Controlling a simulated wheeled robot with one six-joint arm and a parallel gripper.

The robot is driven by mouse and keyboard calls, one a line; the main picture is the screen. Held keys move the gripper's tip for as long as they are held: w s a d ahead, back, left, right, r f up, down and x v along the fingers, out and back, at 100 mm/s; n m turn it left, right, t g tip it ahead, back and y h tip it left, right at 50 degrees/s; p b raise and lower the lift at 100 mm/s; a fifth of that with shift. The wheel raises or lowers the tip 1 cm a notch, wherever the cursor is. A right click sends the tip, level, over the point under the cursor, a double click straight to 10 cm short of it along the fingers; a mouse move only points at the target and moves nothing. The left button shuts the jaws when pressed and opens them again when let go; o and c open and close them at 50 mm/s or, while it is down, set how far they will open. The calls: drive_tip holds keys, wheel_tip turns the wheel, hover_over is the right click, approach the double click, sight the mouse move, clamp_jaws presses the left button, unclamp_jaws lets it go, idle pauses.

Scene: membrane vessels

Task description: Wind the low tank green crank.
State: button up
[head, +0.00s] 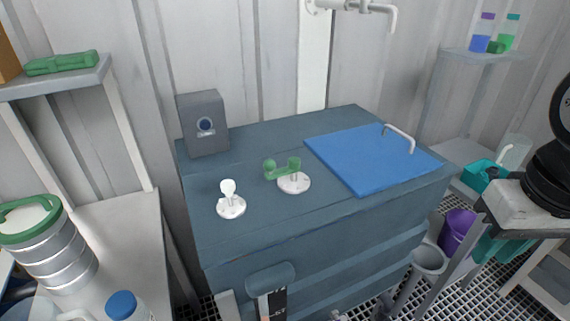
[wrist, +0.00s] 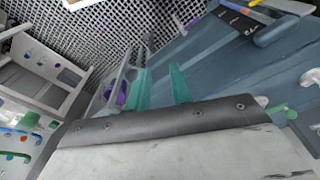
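The low tank (head: 240,235) is a blue-grey chest in the middle of the head view. The green crank (head: 283,168) stands on a round white base on its top, between a white crank (head: 230,198) and the blue lid. In the wrist view the tank (wrist: 235,65) fills the upper right, and a green part, seemingly the crank (wrist: 288,111), shows near the right edge. My gripper (wrist: 156,72) has two teal fingers spread apart with nothing between them. It is off to the right of the tank in the head view, well away from the crank.
A blue lid (head: 365,158) with a grey handle covers the tank's right part. A dark grey box (head: 203,124) stands at its back left. A pipe with a spout (head: 365,6) hangs above. A purple bin (head: 457,231) stands right of the tank. Shelves with vessels flank both sides.

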drive_tip(key=o, duration=0.4)
drive_tip(key=shift+w+a+f+n+g, duration=0.4)
drive_tip(key=shift+w+a+f+g, duration=0.15)
drive_tip(key=shift+a, duration=0.25)
drive_tip(key=shift+o, duration=0.2)
wheel_tip(320, 180, up, 3)
drive_tip(key=n, duration=0.7)
hover_over(294, 159)
drive_tip(key=shift+w, duration=0.1)
wheel_tip(294, 159, down, 8)
drive_tip(key=shift+r, duration=0.25)
clamp_jaws()
